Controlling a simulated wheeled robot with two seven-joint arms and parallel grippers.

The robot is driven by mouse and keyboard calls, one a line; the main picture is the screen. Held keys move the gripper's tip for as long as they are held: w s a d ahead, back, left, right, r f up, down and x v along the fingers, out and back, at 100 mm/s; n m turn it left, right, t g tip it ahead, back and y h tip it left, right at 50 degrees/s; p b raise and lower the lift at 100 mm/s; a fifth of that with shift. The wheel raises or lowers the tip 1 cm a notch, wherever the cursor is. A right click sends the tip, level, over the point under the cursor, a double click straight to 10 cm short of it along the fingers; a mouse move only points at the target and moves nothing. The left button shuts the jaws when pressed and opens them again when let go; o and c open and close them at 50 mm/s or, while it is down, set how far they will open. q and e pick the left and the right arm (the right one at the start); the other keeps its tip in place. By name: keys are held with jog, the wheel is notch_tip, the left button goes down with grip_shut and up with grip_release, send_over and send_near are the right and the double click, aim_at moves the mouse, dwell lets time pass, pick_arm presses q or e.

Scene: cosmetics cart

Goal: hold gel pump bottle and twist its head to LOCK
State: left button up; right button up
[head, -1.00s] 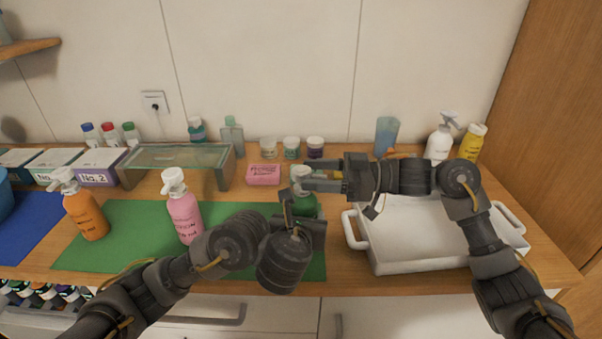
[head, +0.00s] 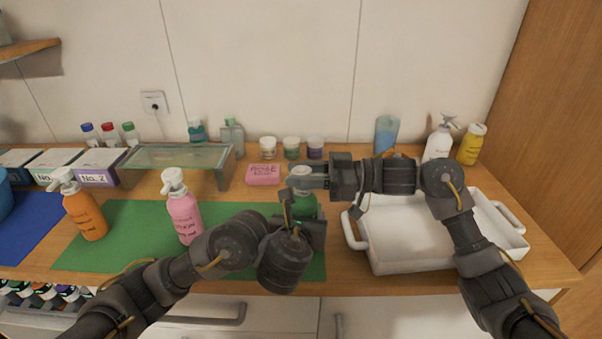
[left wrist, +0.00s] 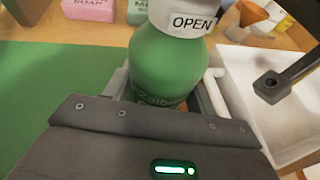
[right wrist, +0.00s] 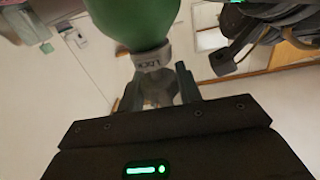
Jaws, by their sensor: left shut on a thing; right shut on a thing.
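The green gel pump bottle (head: 304,205) stands upright at the right end of the green mat, partly hidden by my arms. My left gripper (left wrist: 168,92) is shut around its green body (left wrist: 160,62), one finger on each side. The white collar (left wrist: 188,18) reads OPEN in the left wrist view. My right gripper (right wrist: 158,88) comes in from the right, shut on the pale pump head (right wrist: 157,86). The collar in the right wrist view (right wrist: 150,60) shows LOCK on that side. The pump's spout is not clear in any view.
A white tray (head: 375,258) stands close at the right, beneath my right arm. A pink soap box (head: 263,174) lies behind the bottle. Pink (head: 184,215) and orange (head: 85,213) pump bottles stand to the left. Jars and a glass shelf (head: 180,156) line the back.

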jog(key=shift+n+g, duration=1.4)
jog(key=shift+g, duration=0.9)
jog(key=o, duration=1)
jog(key=v, duration=1.2)
jog(key=shift+r, duration=0.2)
jog(key=shift+w, duration=0.1)
pick_arm(q)
jog(key=o, duration=1.2)
jog(key=shift+s, duration=0.15)
